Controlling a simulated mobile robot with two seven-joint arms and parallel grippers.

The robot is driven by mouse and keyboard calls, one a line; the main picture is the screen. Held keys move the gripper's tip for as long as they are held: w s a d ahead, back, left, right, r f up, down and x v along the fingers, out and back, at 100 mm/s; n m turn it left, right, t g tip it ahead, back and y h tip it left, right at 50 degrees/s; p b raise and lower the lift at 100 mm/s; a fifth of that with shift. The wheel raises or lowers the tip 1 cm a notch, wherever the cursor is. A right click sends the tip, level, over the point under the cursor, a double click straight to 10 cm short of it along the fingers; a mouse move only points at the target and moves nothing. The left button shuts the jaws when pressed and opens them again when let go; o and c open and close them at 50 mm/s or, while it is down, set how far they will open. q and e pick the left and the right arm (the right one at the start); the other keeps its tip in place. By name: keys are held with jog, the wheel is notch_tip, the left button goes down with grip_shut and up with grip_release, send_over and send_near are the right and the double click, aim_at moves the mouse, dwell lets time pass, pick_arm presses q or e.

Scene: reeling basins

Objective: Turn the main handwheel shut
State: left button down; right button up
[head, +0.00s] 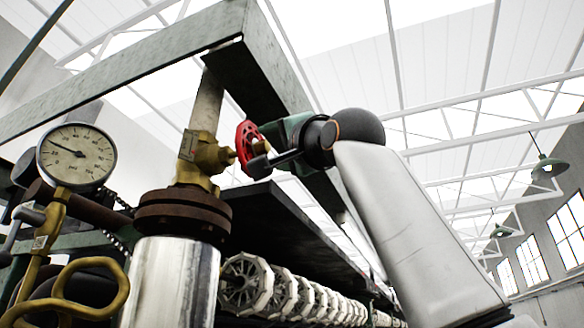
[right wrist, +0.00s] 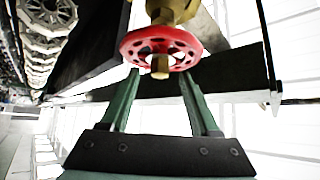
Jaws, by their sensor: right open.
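The main handwheel is a red wheel (head: 246,144) with holes in its rim, on a brass valve (head: 207,154) above a rusty flange. In the right wrist view the red wheel (right wrist: 161,50) is in the upper middle, with its brass stem end facing the camera. My right gripper (head: 268,155) is at the wheel from the right in the head view. In the right wrist view its two green fingers (right wrist: 161,80) are spread apart, with tips at the near lower edge of the rim, one at each side. Whether they touch it I cannot tell. My left gripper is not in view.
A pressure gauge (head: 77,156) stands on brass piping at the left, above a looped yellow handle (head: 90,290). A green steel beam (head: 130,75) passes overhead, close to the valve. A row of white reels (head: 247,284) runs under a dark shelf.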

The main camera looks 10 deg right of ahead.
jog(key=b+v, duration=0.7)
jog(key=v, duration=0.4)
jog(key=shift+s+d, duration=0.1)
jog(key=shift+s, duration=0.05)
